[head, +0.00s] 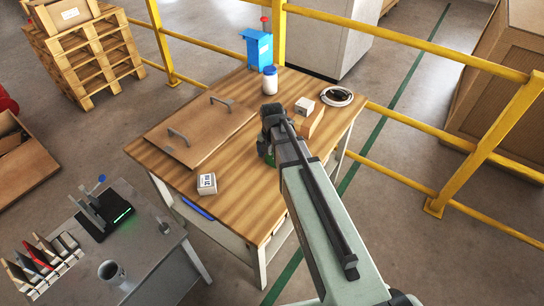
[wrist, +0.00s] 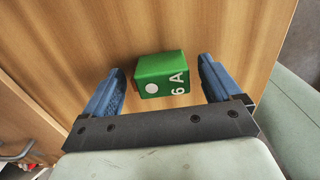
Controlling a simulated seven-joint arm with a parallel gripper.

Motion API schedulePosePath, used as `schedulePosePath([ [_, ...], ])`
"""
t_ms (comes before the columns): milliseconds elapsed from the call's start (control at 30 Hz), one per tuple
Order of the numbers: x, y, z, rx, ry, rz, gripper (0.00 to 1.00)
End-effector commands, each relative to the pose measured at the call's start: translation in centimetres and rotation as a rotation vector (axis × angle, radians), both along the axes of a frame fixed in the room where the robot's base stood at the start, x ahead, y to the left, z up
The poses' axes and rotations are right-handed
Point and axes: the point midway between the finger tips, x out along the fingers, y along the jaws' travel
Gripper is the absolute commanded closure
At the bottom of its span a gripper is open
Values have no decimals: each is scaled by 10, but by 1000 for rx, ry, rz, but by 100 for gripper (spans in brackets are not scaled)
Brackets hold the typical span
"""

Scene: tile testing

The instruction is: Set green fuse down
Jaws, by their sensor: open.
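The green fuse (wrist: 160,75) is a small green block marked "6 A" with a white dot. In the wrist view it lies on the wooden table top (wrist: 205,25), between the two blue fingers of my gripper (wrist: 160,85). There is a gap between the fuse and each finger, so the gripper is open and holds nothing. In the head view my gripper (head: 268,150) is low over the middle of the wooden table, and my arm hides most of the fuse; only a bit of green shows beside it.
A wooden board with two handles (head: 190,125) lies left of my gripper. A white box (head: 207,184) sits in front. Yellow railings (head: 410,43) run behind the table.

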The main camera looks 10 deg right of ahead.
Motion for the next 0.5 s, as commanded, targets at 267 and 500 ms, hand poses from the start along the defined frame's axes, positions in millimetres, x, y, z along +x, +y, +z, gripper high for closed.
schedulePosePath([
  [267, 0, 0, 4, 0, 0, 0, 9],
  [500, 0, 0, 29, 0, -1, 0, 9],
])
